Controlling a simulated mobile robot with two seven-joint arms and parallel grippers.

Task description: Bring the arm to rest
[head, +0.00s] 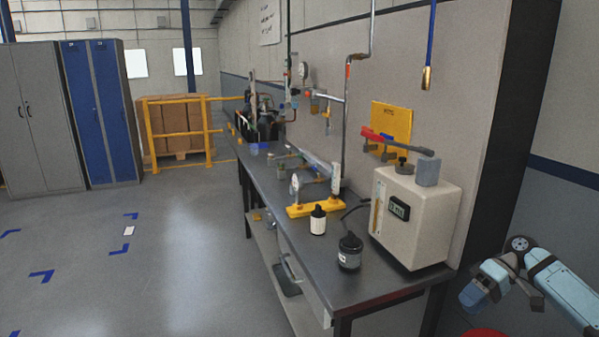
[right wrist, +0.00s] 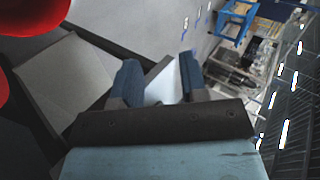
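My right gripper (head: 474,296) shows in the lower right of the head view, at the end of my bent light-blue right arm (head: 565,290). It is clear of the workbench, to the right of the bench's near end. In the right wrist view its two blue fingers (right wrist: 160,78) stand apart. A pale grey patch shows between them. I see no held object in the head view, and the patch looks like background. My left arm and gripper are not in view.
Lockers (head: 95,110) and a yellow barrier (head: 180,153) stand behind. The floor at left is open.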

